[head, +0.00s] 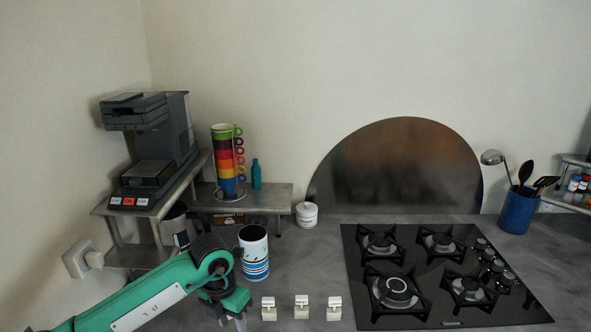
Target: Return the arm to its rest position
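My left arm, green with a black wrist, reaches in from the lower left. Its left gripper (234,321) points down at the bottom edge of the head view, over the grey counter (318,260). Only small grey finger parts show, so its opening cannot be told. Nothing is clearly seen between the fingers. A tall white cup with a blue pattern and dark inside (255,266) stands upright just behind the gripper. Whether they touch cannot be told. My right gripper is not in view.
Small white switch-like blocks (301,308) sit right of the gripper. A black gas hob (440,310) fills the right. A coffee machine (150,150) stands on a metal shelf (265,197) at left, near stacked coloured cups (227,160). A white lidded jar (306,214) stands behind.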

